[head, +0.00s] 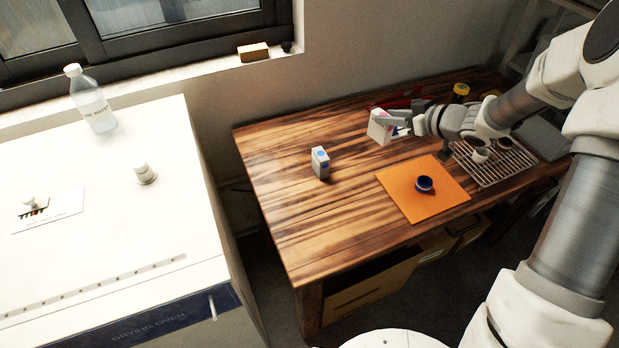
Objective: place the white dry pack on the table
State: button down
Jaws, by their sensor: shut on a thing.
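My gripper (393,121) is at the far middle of the wooden table (290,225), shut on a small white pack (379,128). The held pack is boxy, with a pinkish mark near its top. It appears to be just above the table, but I cannot tell whether its bottom touches. A second small whitish box (320,162) with a blue label stands upright on the table, to the left of the held pack and apart from it.
An orange mat (401,205) with a dark blue round item (425,184) lies in front of my gripper. A wire rack (508,168) with a small white cup (480,155) is to the right. A yellow-capped jar (460,91) stands behind. The table's left part is mostly clear.

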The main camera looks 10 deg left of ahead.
aim_at(388, 130)
jog(key=s+f, duration=0.1)
jog(key=f+n+g+y, duration=0.1)
jog(key=shift+s+d+f+n, duration=0.2)
jog(key=shift+s+f+n, duration=0.1)
jog(key=shift+s+f, duration=0.1)
jog(key=shift+s+a+f+b, duration=1.15)
jog(key=shift+s+f, duration=0.35)
jog(key=shift+f, duration=0.3)
jog(key=shift+s+a+f+b, duration=0.9)
jog(key=shift+s+a+f, duration=0.3)
jog(key=shift+s+f, duration=0.45)
jog(key=shift+s+a+f+b, duration=1.05)
jog(key=shift+s+a+f, duration=0.25)
jog(key=shift+f, duration=0.65)
jog(key=shift+d+f+g, duration=0.1)
jog(key=shift+g, duration=0.2)
jog(key=shift+f, duration=0.15)
jog(key=c, duration=0.5)
grip_release()
jog(key=shift+c, duration=0.2)
